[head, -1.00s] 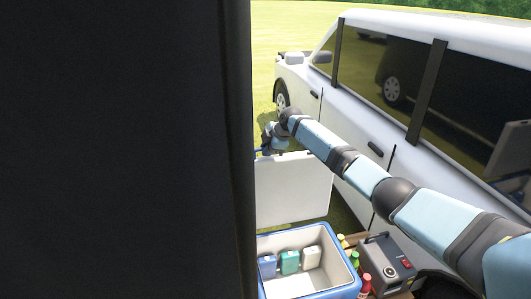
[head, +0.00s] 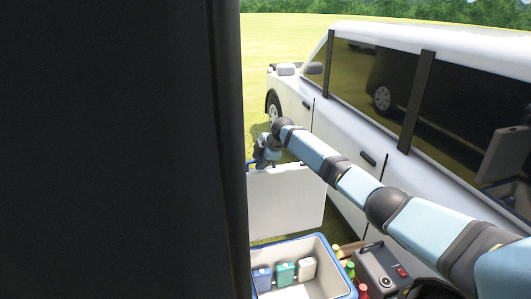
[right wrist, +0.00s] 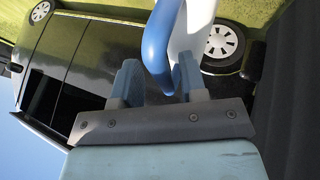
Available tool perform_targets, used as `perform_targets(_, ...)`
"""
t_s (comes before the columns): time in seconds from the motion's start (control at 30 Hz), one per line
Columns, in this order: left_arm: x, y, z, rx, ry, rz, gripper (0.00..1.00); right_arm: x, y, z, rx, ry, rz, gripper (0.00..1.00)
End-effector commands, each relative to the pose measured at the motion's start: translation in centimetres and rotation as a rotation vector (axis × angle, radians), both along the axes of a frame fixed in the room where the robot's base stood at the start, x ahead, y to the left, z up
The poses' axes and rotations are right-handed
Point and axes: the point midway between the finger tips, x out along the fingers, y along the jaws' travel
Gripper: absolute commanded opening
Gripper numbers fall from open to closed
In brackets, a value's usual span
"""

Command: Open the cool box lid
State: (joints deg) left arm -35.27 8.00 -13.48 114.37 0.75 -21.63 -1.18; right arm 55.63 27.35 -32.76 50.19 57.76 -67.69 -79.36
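The cool box (head: 347,294) is a white-lined box with a blue rim, low in the head view. Its white lid (head: 285,200) stands raised, roughly upright, at the far side, and the inside is exposed. My right gripper (head: 266,155) is at the lid's top edge. In the right wrist view the blue lid handle (right wrist: 157,45) runs between the fingers of my right gripper (right wrist: 160,82), which look closed in around it. The white lid (right wrist: 196,28) shows beside the handle there. My left gripper is not in view.
Several small packs (head: 285,273) lie in the box. A dark grey device (head: 381,268) and several bottles (head: 350,270) stand to its right. A white van (head: 345,130) is close behind on the right. A large dark panel (head: 110,150) blocks the left of the head view.

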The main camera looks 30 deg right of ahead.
Motion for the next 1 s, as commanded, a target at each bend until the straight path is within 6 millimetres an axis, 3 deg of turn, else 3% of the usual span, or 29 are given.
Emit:
perform_targets(0.6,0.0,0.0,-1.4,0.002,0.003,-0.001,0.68,-5.4,-3.5,10.2,-0.002,-0.006,-0.002,0.39)
perform_targets(1.0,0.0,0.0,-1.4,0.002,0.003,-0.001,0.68,-6.2,-3.9,11.7,-0.001,-0.005,-0.001,0.39)
